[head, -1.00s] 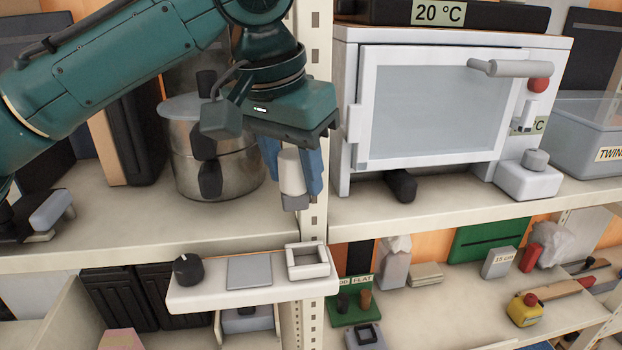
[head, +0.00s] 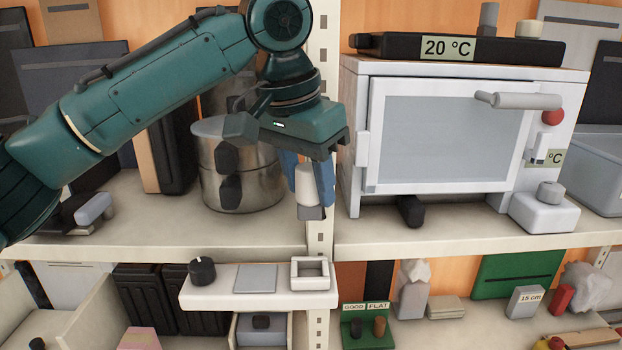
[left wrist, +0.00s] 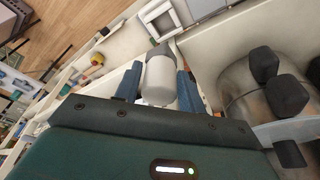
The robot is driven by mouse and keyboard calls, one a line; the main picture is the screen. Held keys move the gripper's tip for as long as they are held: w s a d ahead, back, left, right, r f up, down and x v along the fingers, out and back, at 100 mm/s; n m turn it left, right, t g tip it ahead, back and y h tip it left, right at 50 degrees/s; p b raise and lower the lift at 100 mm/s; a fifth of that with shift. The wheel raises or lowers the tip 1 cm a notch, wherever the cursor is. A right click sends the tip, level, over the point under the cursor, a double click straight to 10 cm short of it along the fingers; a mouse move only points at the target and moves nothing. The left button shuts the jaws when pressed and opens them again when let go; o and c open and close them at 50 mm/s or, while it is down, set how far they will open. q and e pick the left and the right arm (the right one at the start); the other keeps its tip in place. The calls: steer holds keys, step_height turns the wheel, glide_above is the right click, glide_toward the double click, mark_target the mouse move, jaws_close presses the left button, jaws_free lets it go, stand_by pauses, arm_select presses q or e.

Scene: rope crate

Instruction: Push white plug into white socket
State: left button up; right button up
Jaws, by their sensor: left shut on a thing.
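The white plug (head: 305,180), with a grey lower end, is held between the blue fingers of my left gripper (head: 308,188). It points down and shows also in the left wrist view (left wrist: 160,82). The white socket (head: 295,272) is a square, open-topped frame on the right end of a small white ledge. It lies below the plug, with a visible gap between them. In the left wrist view the socket (left wrist: 146,14) shows just beyond the plug's grey end. My right gripper is not in view.
The white ledge (head: 213,295) also bears a black knob (head: 202,271) and a flat grey plate (head: 255,278). A steel pot (head: 253,180) stands close behind my left gripper. A white oven (head: 440,135) stands to the right, past a shelf upright (head: 318,247).

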mark_target(309, 210)
arm_select(q)
steer(key=shift+f+b, duration=0.8)
steer(key=shift+f, duration=1.7)
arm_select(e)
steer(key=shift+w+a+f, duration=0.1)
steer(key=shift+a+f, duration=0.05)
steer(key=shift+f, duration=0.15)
arm_select(q)
steer(key=shift+f, duration=0.15)
steer(key=shift+f, duration=1.55)
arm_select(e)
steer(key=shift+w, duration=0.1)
arm_select(q)
steer(key=shift+f, duration=0.2)
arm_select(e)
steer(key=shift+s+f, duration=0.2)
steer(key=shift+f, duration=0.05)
